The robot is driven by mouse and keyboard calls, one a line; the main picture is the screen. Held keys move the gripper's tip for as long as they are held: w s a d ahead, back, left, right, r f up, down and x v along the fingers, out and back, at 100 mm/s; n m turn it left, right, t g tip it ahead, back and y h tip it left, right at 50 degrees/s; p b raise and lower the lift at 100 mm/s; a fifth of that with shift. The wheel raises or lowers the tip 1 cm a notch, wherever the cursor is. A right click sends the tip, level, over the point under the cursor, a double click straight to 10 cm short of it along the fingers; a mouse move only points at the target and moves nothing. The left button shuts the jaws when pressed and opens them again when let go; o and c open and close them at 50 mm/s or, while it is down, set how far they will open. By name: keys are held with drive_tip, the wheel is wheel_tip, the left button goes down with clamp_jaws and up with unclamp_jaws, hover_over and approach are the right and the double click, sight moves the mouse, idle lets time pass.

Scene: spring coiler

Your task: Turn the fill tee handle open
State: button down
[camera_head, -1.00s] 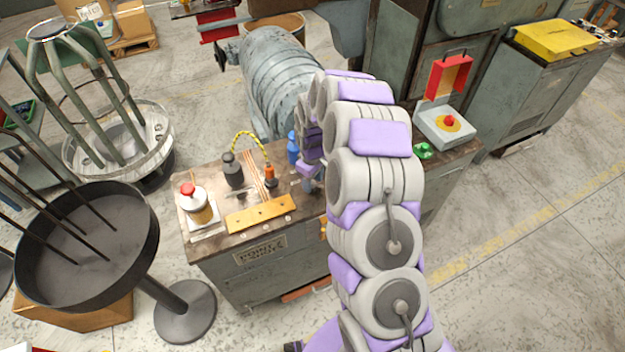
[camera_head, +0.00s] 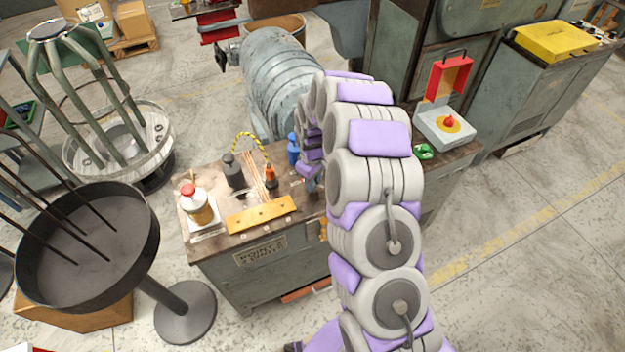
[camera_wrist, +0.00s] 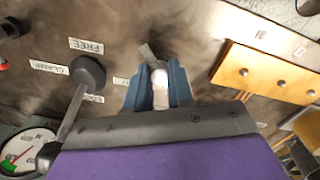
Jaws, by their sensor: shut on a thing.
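My gripper (camera_wrist: 160,92) has its two blue-grey fingers closed around a small pale piece (camera_wrist: 160,78), which I take to be the fill tee handle. A grey metal part (camera_wrist: 148,55) sticks out just beyond the fingertips. The rest of the tee is hidden by the fingers and palm, so I cannot tell the handle's angle. In the head view my gripper (camera_head: 310,182) is low over the bench top, right of the orange-topped bottle, mostly hidden behind my arm.
A black-knobbed lever (camera_wrist: 88,70) stands close left of the fingers, beside FREE and CLAMP labels. A gauge (camera_wrist: 25,150) is at lower left. A yellow drilled plate (camera_wrist: 268,72) lies to the right. The orange-topped bottle (camera_head: 270,176) and blue bottle (camera_head: 293,150) stand near my gripper.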

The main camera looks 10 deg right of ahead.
drive_tip(key=shift+r, duration=0.1)
drive_tip(key=m+p, duration=0.3)
drive_tip(key=m, duration=0.1)
drive_tip(key=m+p, duration=0.3)
drive_tip(key=m, duration=0.1)
drive_tip(key=shift+m, duration=0.3)
drive_tip(key=m+p, duration=0.2)
drive_tip(key=m, duration=0.2)
drive_tip(key=shift+m, duration=0.3)
drive_tip(key=shift+a+m+p, duration=0.1)
drive_tip(key=shift+m+p, duration=0.25)
drive_tip(key=shift+m, duration=1.85)
drive_tip(key=c, duration=1)
unclamp_jaws()
drive_tip(key=shift+a, duration=0.1)
